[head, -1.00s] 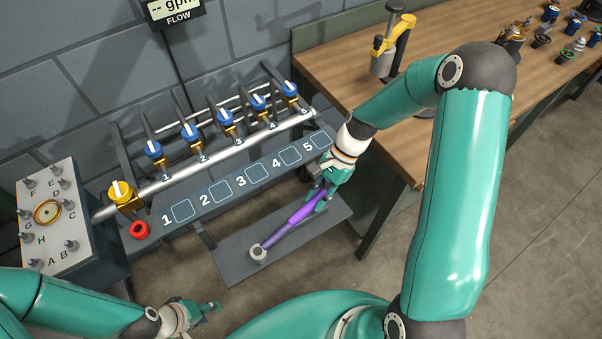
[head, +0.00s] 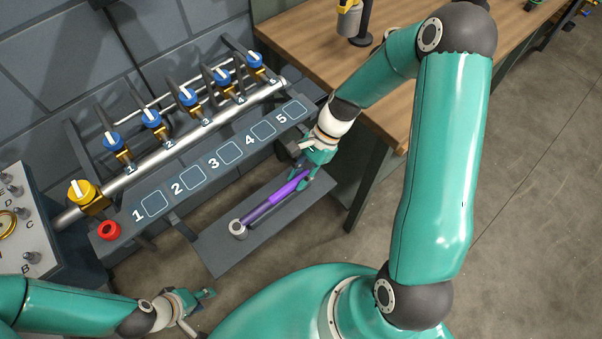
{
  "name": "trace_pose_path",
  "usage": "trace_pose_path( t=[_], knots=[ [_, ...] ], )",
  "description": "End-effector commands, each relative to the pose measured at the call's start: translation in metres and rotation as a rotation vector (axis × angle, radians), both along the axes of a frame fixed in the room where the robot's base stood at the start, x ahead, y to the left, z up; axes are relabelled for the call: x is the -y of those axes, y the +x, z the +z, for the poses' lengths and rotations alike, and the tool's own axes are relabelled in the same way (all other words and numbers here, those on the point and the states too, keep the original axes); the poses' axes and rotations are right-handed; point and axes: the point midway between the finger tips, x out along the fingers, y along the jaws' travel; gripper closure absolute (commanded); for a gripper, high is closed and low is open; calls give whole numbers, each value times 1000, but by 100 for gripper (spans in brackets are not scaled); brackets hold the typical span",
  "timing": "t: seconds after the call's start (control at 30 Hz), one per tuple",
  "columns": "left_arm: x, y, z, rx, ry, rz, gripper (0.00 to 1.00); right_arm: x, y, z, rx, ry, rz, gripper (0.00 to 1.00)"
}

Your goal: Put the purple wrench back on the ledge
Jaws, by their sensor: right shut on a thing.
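The purple wrench (head: 267,209) lies diagonally over the grey ledge (head: 222,258), its round grey ring end (head: 238,229) at the lower left. I cannot tell whether it touches the ledge or is held just above it. My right gripper (head: 305,174) is shut on the upper right end of the wrench and hides that end. My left gripper (head: 203,298) is at the lower left, empty and away from the wrench; its fingers are too small to judge.
A wooden bench (head: 300,47) stands behind my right arm. A grey box with pegs (head: 30,225) is at left.

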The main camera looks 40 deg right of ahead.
Motion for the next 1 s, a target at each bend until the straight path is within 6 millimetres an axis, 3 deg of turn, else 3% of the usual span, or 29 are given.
trace_pose_path(
  t=[0.47,0.5,0.63,1.0],
  knots=[
    [0,0,-6,0,0,0,60,0,0,-8,0,1,0,100],
    [0,0,-6,0,0,0,60,0,0,-8,0,1,0,73],
    [0,0,-6,0,0,0,60,0,0,-8,0,1,0,52],
    [0,0,-6,0,0,0,60,1,0,-6,1,0,0,50]
  ],
)
